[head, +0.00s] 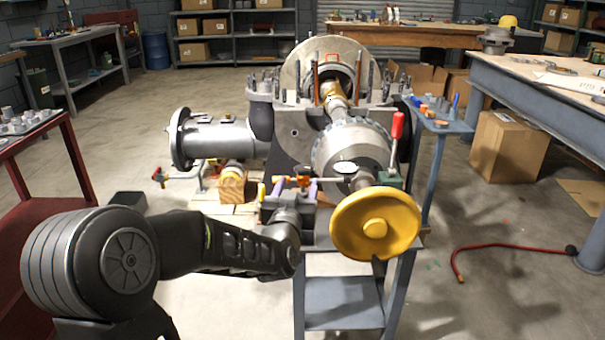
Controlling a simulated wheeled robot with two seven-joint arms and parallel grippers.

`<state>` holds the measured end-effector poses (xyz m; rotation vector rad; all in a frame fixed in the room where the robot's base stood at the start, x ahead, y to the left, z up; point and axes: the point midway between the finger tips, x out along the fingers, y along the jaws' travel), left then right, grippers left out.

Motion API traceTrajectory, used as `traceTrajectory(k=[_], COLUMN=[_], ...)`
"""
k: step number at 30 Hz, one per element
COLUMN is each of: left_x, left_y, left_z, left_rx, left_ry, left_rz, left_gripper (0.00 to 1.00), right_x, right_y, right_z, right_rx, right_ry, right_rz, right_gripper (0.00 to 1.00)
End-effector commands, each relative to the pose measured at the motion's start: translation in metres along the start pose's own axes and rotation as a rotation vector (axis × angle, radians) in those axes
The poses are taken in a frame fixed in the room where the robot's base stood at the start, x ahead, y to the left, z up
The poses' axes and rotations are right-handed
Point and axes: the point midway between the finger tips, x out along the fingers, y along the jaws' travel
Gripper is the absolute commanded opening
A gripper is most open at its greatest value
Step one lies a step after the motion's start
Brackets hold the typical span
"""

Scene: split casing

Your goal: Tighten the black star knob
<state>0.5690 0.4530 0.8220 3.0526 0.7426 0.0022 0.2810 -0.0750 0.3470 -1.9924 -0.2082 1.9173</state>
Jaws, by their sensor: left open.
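I cannot clearly make out the black star knob; it may be too small or hidden near my left gripper. My left gripper (287,188) reaches in from the lower left with its fingers pointing away, at the front of the machine. Its two purplish fingers stand apart, so it is open. An orange clamp on a thin rod shows between and just beyond the fingertips. The rod leads right to a round dial gauge (344,168). I cannot tell whether the fingers touch anything. My right gripper is out of view.
A large yellow handwheel (375,223) stands close to the right of the gripper. A red lever (397,127) rises from a green block (390,179). The split casing (290,130) with its shaft lies behind. A red bench (35,140) stands at left.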

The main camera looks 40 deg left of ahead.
Motion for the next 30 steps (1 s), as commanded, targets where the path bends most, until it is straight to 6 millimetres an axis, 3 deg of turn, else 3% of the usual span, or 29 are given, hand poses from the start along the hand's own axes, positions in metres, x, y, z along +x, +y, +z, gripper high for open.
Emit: traceTrajectory(k=[13,24,30], left_x=[0.062,0.069,0.069], left_y=[0.0,0.0,0.0], left_z=[0.001,0.001,0.001], left_rx=[0.001,0.0,0.0], left_ry=[-0.001,-0.001,-0.001], left_rz=[0.0,0.0,0.001], left_gripper=[0.58,0.58,0.42], right_x=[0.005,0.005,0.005], right_y=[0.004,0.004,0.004], right_z=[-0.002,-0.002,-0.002], right_rx=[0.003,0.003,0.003], right_ry=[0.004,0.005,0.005], right_rz=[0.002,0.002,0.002], right_gripper=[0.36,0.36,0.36])
